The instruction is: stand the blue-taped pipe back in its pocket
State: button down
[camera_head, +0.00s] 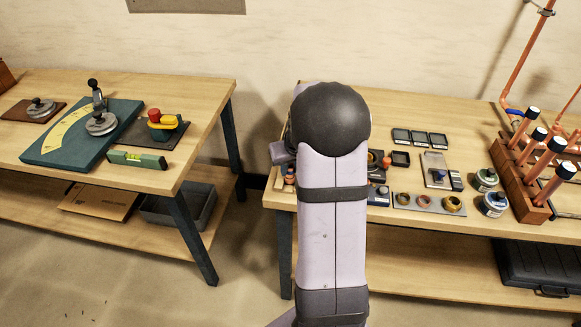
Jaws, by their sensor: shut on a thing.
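A brown wooden rack (518,188) stands at the right of the right-hand bench. Several upright copper pipes with dark tops and pale bands stand in it, one of them the front pipe (551,187). I cannot make out a blue-taped pipe among them. A small blue patch (515,113) shows on the copper pipework behind the rack; I cannot tell whether it is tape.
Small dark trays (420,138), a grey strip (407,201) with brass rings, and round tins (493,204) lie between my arm and the rack. Fixed copper pipework (527,60) rises behind the rack. The left bench (205,103) holds a green angle plate (50,154). A floor gap separates the benches.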

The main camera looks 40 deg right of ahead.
jog(key=shift+f+b, duration=0.45)
jog(key=shift+f, duration=0.15)
jog(key=c, duration=1.1)
grip_release()
jog(key=shift+r, duration=0.1)
jog(key=shift+r+p, duration=3.1)
jog(key=shift+r, duration=0.9)
